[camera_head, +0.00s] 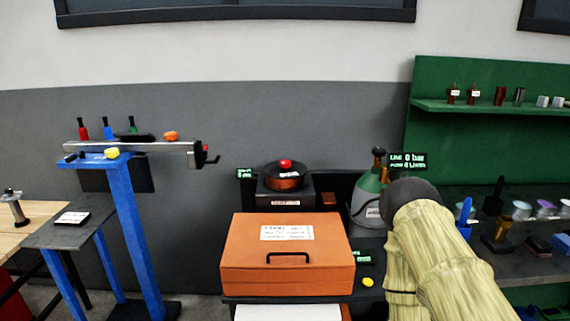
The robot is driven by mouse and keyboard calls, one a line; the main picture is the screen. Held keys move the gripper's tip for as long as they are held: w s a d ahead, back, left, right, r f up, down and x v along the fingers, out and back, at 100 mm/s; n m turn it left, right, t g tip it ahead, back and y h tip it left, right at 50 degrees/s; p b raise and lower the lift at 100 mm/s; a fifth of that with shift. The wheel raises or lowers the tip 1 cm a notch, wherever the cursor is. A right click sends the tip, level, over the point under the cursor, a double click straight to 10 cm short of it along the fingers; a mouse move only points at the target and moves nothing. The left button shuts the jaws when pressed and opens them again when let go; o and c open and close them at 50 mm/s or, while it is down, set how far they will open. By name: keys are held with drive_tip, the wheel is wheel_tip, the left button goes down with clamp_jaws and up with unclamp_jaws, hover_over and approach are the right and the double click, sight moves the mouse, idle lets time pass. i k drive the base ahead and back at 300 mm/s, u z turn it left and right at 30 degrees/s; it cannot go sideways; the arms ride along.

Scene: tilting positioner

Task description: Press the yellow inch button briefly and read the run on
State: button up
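Two small yellow things show, and I cannot tell for sure which is the inch button. One yellow round piece (367,282) is on the dark bench right of the orange case, below a small green-lit display (362,256), partly hidden by my arm. Another yellow knob (112,153) is on top of the blue stand (125,210) at the left. The small display's text is too small to read. My arm, in a pale ribbed sleeve, rises from the lower right to a dark rounded end. My gripper is not visible, and no contact with either yellow piece shows.
An orange case (287,255) with a black handle fills the bench front. Behind it stand a dark device with a red knob (286,164) and a green-grey gas cylinder (370,190). A green shelf unit (480,135) with small parts is at right.

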sight(367, 281)
drive_tip(key=u, duration=2.05)
drive_tip(key=k, duration=0.8)
drive_tip(key=z, duration=2.05)
